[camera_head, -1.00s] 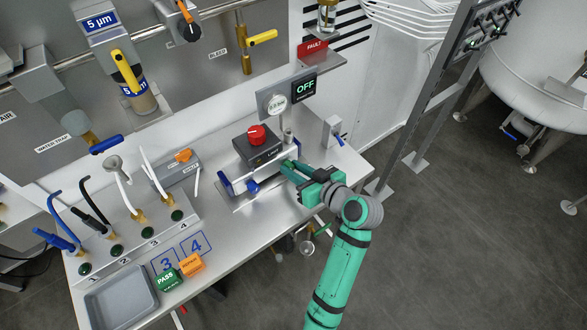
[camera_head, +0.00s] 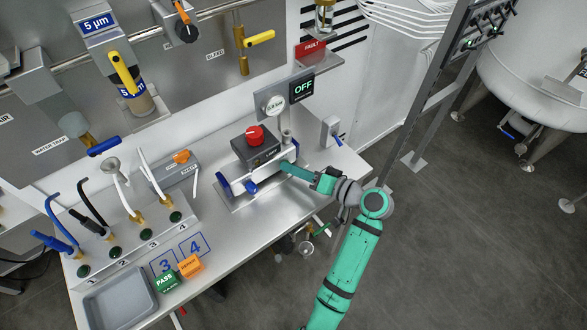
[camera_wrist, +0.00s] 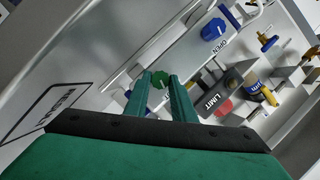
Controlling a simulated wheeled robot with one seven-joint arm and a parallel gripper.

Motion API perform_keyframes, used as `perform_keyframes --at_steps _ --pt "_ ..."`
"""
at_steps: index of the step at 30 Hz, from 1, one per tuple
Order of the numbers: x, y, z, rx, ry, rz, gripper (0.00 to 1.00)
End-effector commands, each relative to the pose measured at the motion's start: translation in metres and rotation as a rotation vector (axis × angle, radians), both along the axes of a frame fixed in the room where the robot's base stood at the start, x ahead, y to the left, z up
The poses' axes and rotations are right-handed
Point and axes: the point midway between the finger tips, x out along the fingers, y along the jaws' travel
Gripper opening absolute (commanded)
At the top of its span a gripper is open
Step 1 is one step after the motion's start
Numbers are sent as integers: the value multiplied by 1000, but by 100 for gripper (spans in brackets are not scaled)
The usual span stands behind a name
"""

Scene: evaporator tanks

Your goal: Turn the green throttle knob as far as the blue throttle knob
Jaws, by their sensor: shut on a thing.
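The green throttle knob (camera_wrist: 158,79) shows in the wrist view between the fingertips of my gripper (camera_wrist: 159,82). My gripper is shut on it, one finger on each side. In the head view my gripper (camera_head: 288,166) reaches in from the right to the right end of the device, and the green knob is hidden there. The blue throttle knob (camera_head: 250,187) sits on the front left of the same device. It also shows in the wrist view (camera_wrist: 213,29), beside the word OPEN. How far each knob is turned is too small to tell.
The device carries a dark LIMIT box with a red knob (camera_head: 255,133). Behind it stand a gauge (camera_head: 273,104) and a display reading OFF (camera_head: 302,87). A blue-handled valve (camera_head: 336,138) stands to the right.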

Motion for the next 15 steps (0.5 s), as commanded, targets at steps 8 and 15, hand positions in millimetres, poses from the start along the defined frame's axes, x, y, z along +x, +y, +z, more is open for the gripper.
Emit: perform_keyframes --at_steps 8,15 --pt "0 -2 0 33 23 -2 1" --pt "0 -1 0 34 24 -1 1"
